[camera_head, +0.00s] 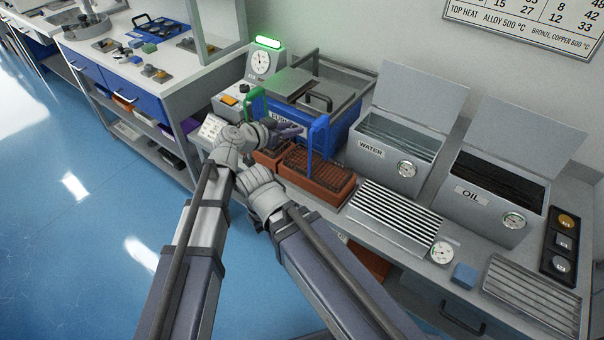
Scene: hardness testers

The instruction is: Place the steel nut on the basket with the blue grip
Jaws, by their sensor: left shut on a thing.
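The basket with the blue grip (318,179) is a reddish-brown tray with a dark mesh top, on the bench in the middle. Its tall blue grip (319,135) stands upright. My left gripper (290,131) is just left of the blue grip, above the area between this basket and the one with a green grip (257,104). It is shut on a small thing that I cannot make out. I cannot pick out the steel nut anywhere. My right wrist is low in front of the basket, and its gripper fingers do not show.
A blue-sided furnace (340,95) stands behind the baskets. The water tank (385,165), oil tank (478,195) and a ribbed rack (385,215) stand to the right. A gauge box (264,62) with a green light is at the back left.

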